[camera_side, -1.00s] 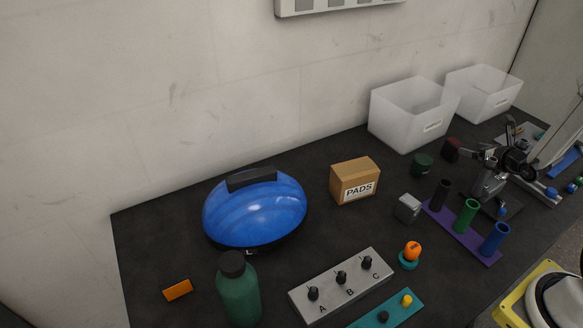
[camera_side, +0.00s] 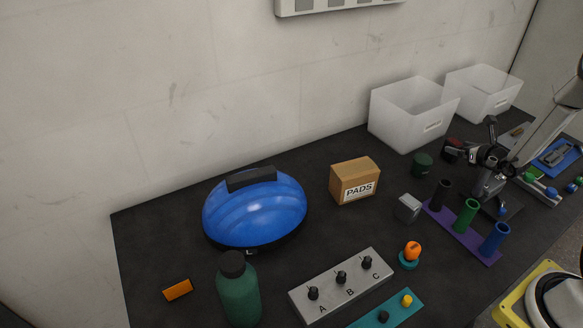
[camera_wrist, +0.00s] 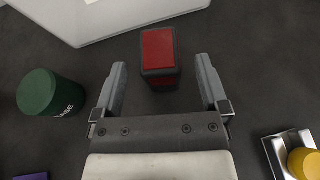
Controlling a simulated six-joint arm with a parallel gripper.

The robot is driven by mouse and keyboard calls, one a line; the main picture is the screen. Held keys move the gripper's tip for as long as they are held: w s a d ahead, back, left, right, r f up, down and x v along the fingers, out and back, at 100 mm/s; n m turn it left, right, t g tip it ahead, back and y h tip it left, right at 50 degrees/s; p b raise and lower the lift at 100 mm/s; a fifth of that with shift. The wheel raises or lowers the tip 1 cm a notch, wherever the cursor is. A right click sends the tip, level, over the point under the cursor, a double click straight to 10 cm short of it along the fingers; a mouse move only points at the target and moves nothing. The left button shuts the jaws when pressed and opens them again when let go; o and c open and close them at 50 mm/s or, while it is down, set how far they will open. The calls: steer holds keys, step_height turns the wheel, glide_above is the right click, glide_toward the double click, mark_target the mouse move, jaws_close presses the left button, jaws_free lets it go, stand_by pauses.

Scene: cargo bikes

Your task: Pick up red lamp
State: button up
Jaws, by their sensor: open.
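The red lamp (camera_wrist: 160,50) is a small block with a red top and dark sides. In the wrist view it lies just ahead of my gripper (camera_wrist: 160,66), roughly centred between the fingertips, with its near end at about their level. Clear space shows on both sides of it. My gripper is open and empty. In the side view the red lamp (camera_side: 451,144) sits near the white bins, partly covered by a finger of my gripper (camera_side: 471,136).
A dark green cup (camera_wrist: 48,92) stands left of the gripper. A white bin (camera_wrist: 110,18) is beyond the lamp. A yellow knob (camera_wrist: 304,161) is at lower right. In the side view, a purple rack (camera_side: 462,232) with upright tubes stands in front, and a PADS box (camera_side: 355,181) is further left.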

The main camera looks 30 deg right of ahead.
steer(key=shift+w, duration=0.1)
stand_by(0.4)
jaws_close()
steer(key=shift+r, duration=0.15)
steer(key=shift+r, duration=0.75)
steer(key=s+a+r, duration=0.7)
steer(key=s+r, duration=0.4)
steer(key=shift+s+a, duration=0.25)
steer(key=shift+s, duration=0.15)
steer(key=shift+r, duration=0.1)
stand_by(0.6)
